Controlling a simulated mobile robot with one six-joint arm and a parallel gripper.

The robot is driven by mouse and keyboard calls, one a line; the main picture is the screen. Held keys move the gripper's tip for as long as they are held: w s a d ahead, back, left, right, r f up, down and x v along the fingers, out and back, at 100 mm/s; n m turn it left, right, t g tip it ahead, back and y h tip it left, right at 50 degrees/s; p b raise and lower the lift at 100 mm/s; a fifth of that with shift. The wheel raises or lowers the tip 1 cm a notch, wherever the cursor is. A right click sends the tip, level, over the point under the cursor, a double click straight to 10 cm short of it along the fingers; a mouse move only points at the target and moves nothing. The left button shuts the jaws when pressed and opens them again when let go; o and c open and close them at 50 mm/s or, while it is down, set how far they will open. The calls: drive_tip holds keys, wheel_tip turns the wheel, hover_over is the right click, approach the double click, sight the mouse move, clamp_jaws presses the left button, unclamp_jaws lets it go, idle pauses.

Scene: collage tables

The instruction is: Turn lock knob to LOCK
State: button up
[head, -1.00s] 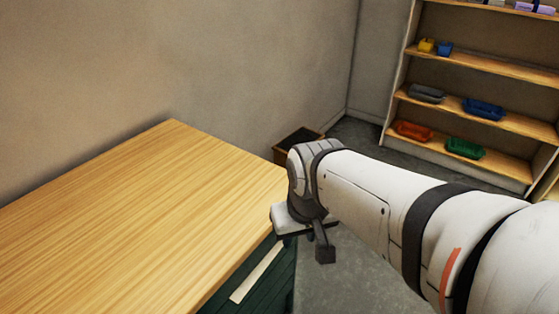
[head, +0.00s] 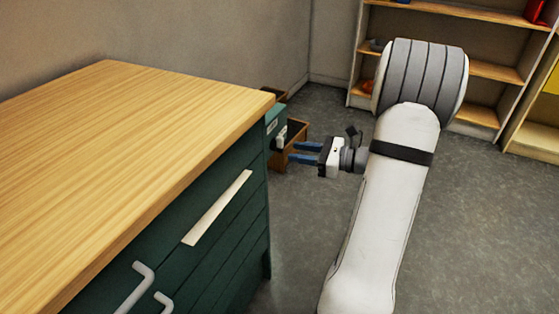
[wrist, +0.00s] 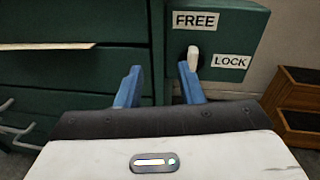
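The lock knob (wrist: 193,57) is a small pale lever on a dark green lock box (wrist: 250,30). It stands about upright, below the FREE label (wrist: 194,20) and left of the LOCK label (wrist: 230,62). In the head view the box (head: 272,125) sticks out at the far right end of the green cabinet, with the knob (head: 281,136) on its face. My gripper (head: 291,152) has blue fingers, apart and empty, pointing at the box. In the wrist view my gripper (wrist: 158,72) is open, with its right fingertip just below and left of the knob. Contact cannot be told.
The green cabinet (head: 225,245) with a wooden top (head: 130,130) fills the left. A pale strip (head: 217,207) and white handles (head: 137,288) stick out from its front. A wooden crate (head: 295,130) stands behind my gripper. Grey floor (head: 470,220) is free on the right.

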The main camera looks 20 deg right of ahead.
sight(283, 144)
drive_tip(key=d+f+m+t, duration=0.2)
drive_tip(key=d, duration=0.2)
drive_tip(key=shift+h, duration=0.5)
drive_tip(key=b+x, duration=0.2)
drive_tip(key=x, duration=0.6)
drive_tip(key=shift+w+d+r, duration=0.1)
drive_tip(key=shift+w, duration=0.1)
drive_tip(key=shift+c, duration=0.2)
